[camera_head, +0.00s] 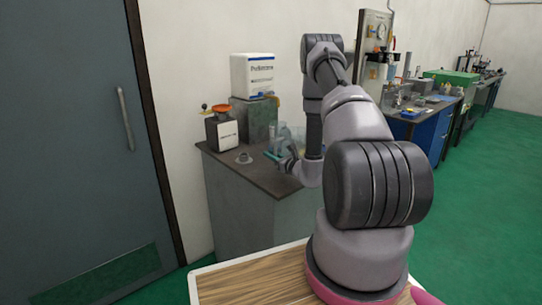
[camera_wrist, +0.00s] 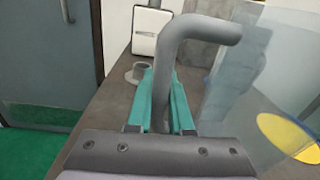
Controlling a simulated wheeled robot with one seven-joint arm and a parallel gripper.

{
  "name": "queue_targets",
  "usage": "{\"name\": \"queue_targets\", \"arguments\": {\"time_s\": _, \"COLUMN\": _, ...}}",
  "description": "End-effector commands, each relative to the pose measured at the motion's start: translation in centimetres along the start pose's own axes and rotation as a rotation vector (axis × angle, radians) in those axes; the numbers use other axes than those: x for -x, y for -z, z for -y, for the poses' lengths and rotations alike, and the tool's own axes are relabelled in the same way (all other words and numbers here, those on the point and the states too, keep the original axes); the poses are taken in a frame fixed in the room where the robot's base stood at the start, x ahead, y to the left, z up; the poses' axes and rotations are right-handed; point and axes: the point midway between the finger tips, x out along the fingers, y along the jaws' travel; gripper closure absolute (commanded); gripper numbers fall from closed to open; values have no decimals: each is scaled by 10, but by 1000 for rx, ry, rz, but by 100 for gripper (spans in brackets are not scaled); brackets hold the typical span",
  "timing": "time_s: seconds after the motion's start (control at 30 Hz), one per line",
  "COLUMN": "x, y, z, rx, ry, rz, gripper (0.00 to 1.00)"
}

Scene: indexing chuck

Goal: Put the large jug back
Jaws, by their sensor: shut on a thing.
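The large jug shows in the wrist view as a thick grey handle (camera_wrist: 205,30) beside a clear body (camera_wrist: 235,90) on the right. My gripper (camera_wrist: 165,88) has its teal fingers closed around the upright part of the handle. In the head view my gripper (camera_head: 275,158) is low over the grey cabinet's top, and the clear jug (camera_head: 284,137) is partly hidden by my arm. I cannot tell whether the jug's base touches the top.
The cabinet top (camera_head: 225,158) holds a small grey round piece (camera_head: 244,158), a dark container with a red funnel (camera_head: 221,128) and a white canister (camera_head: 252,75) on a grey block (camera_head: 254,118). A yellow disc (camera_wrist: 288,134) shows at the wrist view's right. A door (camera_head: 75,140) stands left.

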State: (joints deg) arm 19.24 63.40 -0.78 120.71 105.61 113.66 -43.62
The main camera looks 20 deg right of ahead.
Motion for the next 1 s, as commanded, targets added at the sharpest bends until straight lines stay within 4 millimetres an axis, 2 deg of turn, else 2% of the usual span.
{"name": "queue_targets", "arguments": {"time_s": 0.17, "x": 0, "y": 4, "z": 0, "rx": 0, "ry": 0, "rz": 0, "gripper": 100}}
{"name": "queue_targets", "arguments": {"time_s": 0.2, "x": 0, "y": 3, "z": 0, "rx": 0, "ry": 0, "rz": 0, "gripper": 66}}
{"name": "queue_targets", "arguments": {"time_s": 0.23, "x": 0, "y": 3, "z": 0, "rx": 0, "ry": 0, "rz": 0, "gripper": 54}}
{"name": "queue_targets", "arguments": {"time_s": 0.27, "x": 0, "y": 3, "z": 0, "rx": 0, "ry": 0, "rz": 0, "gripper": 51}}
{"name": "queue_targets", "arguments": {"time_s": 0.63, "x": 0, "y": -1, "z": 0, "rx": 0, "ry": 0, "rz": 0, "gripper": 51}}
{"name": "queue_targets", "arguments": {"time_s": 0.77, "x": 19, "y": 1, "z": 1, "rx": -2, "ry": 3, "rz": -4, "gripper": 51}}
{"name": "queue_targets", "arguments": {"time_s": 1.0, "x": 71, "y": 1, "z": 2, "rx": -5, "ry": 5, "rz": -3, "gripper": 51}}
